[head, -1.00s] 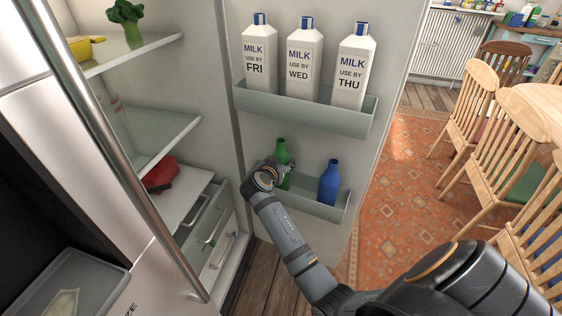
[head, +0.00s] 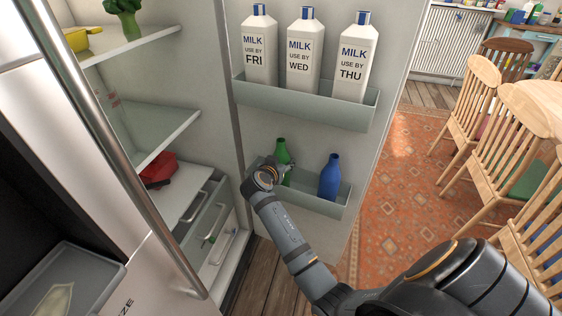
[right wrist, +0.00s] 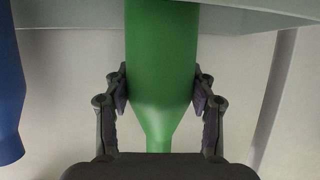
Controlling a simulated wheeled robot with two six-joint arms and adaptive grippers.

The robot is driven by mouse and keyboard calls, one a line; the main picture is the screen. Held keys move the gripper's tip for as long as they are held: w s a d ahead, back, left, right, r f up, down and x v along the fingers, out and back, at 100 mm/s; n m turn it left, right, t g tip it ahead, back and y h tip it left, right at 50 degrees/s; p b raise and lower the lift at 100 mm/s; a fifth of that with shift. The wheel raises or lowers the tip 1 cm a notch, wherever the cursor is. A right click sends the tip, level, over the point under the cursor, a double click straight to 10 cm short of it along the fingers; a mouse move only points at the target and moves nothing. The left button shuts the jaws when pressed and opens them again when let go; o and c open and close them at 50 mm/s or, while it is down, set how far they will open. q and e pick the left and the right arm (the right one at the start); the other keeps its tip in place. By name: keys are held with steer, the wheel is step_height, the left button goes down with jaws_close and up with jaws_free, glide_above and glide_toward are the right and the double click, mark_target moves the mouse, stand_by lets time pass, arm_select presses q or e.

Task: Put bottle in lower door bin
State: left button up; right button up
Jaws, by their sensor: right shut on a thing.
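A green bottle (head: 281,151) stands upright at the left part of the lower door bin (head: 312,203). My right gripper (head: 283,168) is shut on the green bottle, with a finger on each side of its body. In the right wrist view the green bottle (right wrist: 162,60) fills the space between the two dark fingers, and its lower part reaches behind the bin's edge. Whether its base touches the bin floor is hidden. A blue bottle (head: 330,178) stands in the right part of the same bin. My left gripper is not in view.
The upper door bin (head: 300,105) holds three milk cartons (head: 304,55) above the lower bin. Fridge shelves (head: 160,135) with a red item (head: 160,168) are at the left. The long door handle (head: 125,160) crosses the left side. Chairs (head: 480,110) stand at the right.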

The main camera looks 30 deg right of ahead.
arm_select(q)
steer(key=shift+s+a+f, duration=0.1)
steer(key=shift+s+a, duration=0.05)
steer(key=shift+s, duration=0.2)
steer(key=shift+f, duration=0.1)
arm_select(e)
steer(key=shift+f, duration=0.2)
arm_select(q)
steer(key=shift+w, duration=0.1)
arm_select(e)
steer(key=o, duration=1.6)
steer(key=shift+o, duration=0.2)
step_height(320, 180, up, 10)
